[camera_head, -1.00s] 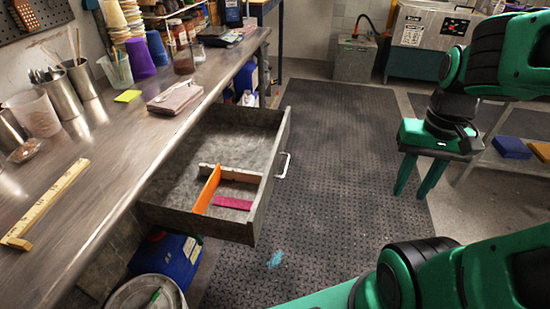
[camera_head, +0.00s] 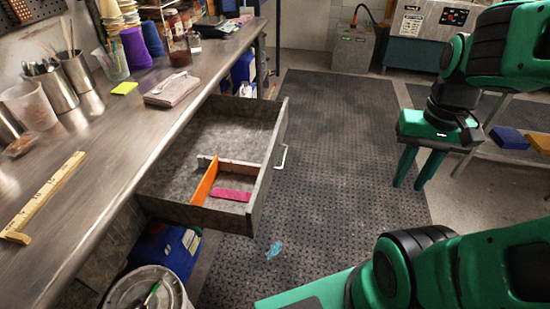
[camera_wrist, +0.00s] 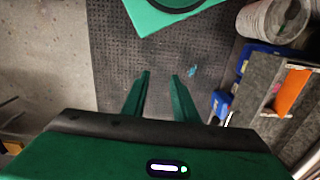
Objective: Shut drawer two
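A grey drawer (camera_head: 262,185) stands pulled out from under the steel workbench. It has a silver bar handle (camera_head: 281,162) on its front. An orange divider (camera_head: 205,182) and a pink strip (camera_head: 233,195) are inside it. The drawer also shows at the right edge of the wrist view (camera_wrist: 250,90). No number shows on it. My gripper (camera_head: 421,168) is to the right of the drawer, well apart from the handle and pointing down. In the wrist view its two green fingers (camera_wrist: 158,78) are apart with only floor between them.
The workbench (camera_head: 100,165) holds cups, a wooden ruler (camera_head: 42,195) and a folded cloth (camera_head: 172,90). A white bucket (camera_head: 148,290) and a blue container (camera_head: 165,250) stand below the drawer. The dark floor mat (camera_head: 340,140) before the drawer is mostly clear.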

